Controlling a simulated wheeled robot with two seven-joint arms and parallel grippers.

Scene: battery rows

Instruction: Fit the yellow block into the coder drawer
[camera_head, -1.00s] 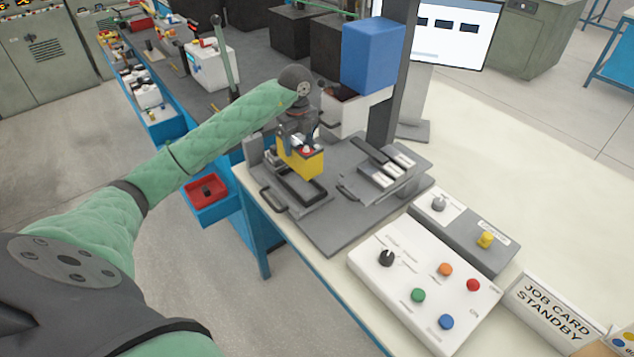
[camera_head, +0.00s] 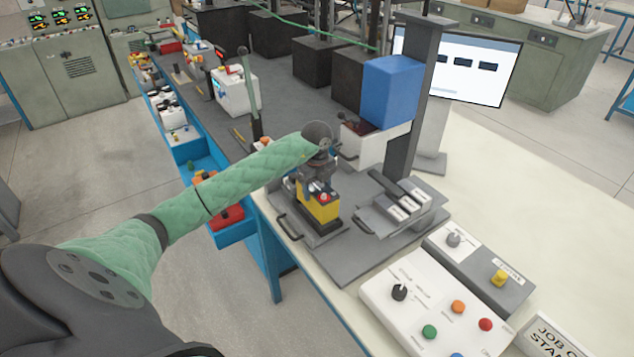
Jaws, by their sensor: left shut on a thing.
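The yellow block (camera_head: 317,208) has a dark top with a red spot and looks like a small battery. It stands upright at the black-rimmed drawer (camera_head: 329,228) on the grey plate. Its lower end appears to be down in the drawer's opening, though how deep I cannot tell. My left gripper (camera_head: 318,184) comes from above and is shut on the block's top; its fingers are partly hidden by the wrist and the block. The drawer's handle (camera_head: 289,227) points to the front left. My right gripper is not in view.
A second grey fixture (camera_head: 402,206) with pale pieces stands right of the drawer. A white control box (camera_head: 440,300) with coloured buttons is in front right. A blue box (camera_head: 391,90) and a dark post (camera_head: 418,100) stand behind.

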